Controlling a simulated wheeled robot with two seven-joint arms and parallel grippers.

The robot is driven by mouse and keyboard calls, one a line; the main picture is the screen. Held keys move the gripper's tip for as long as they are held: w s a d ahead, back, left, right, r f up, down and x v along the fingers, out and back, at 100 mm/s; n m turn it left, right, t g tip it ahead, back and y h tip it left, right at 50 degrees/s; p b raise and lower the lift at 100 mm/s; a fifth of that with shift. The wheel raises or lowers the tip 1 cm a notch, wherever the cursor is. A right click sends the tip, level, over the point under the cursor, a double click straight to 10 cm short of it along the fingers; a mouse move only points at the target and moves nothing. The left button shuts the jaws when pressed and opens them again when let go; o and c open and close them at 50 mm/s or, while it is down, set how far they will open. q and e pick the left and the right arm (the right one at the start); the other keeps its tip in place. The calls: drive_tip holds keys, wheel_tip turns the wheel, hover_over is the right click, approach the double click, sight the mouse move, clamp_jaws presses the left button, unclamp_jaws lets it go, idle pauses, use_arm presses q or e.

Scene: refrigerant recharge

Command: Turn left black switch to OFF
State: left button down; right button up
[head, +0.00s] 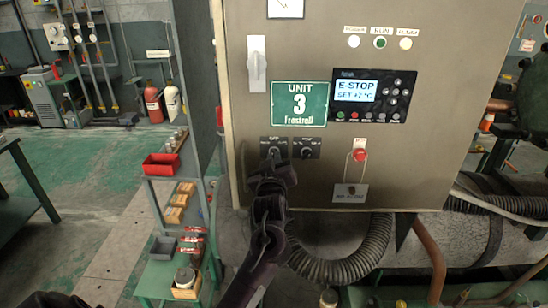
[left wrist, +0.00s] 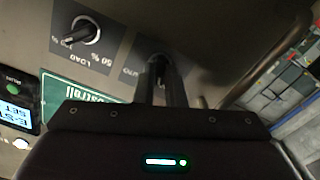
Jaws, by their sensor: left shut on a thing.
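The left black switch (left wrist: 157,66) sits on a dark plate low on the beige control cabinet (head: 240,100), under an "OFF" label in the head view. My left gripper (head: 274,163) is at the switch and shut on it; in the left wrist view its two fingers (left wrist: 161,88) lie on either side of the knob. The fingers mostly hide the knob, so I cannot tell which way it points. The right black switch (head: 307,152), marked "LOAD" in the wrist view (left wrist: 85,30), is close beside it and apart from the gripper. My right gripper is not in view.
A display (head: 357,90) reads "E-STOP, SET +2 °C". A green "UNIT 3" sign (head: 299,104) is above. A shelf cart with a red bin (head: 161,165) stands left.

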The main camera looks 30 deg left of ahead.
use_arm(q)
drive_tip(key=shift+r, duration=0.1)
drive_tip(key=shift+m+p, duration=0.9)
drive_tip(key=shift+p, duration=0.1)
drive_tip(key=shift+r+m+p, duration=0.1)
drive_tip(key=shift+m+p, duration=0.6)
drive_tip(key=shift+p, duration=0.1)
drive_tip(key=c, duration=1.6)
unclamp_jaws()
drive_tip(key=shift+s, duration=0.1)
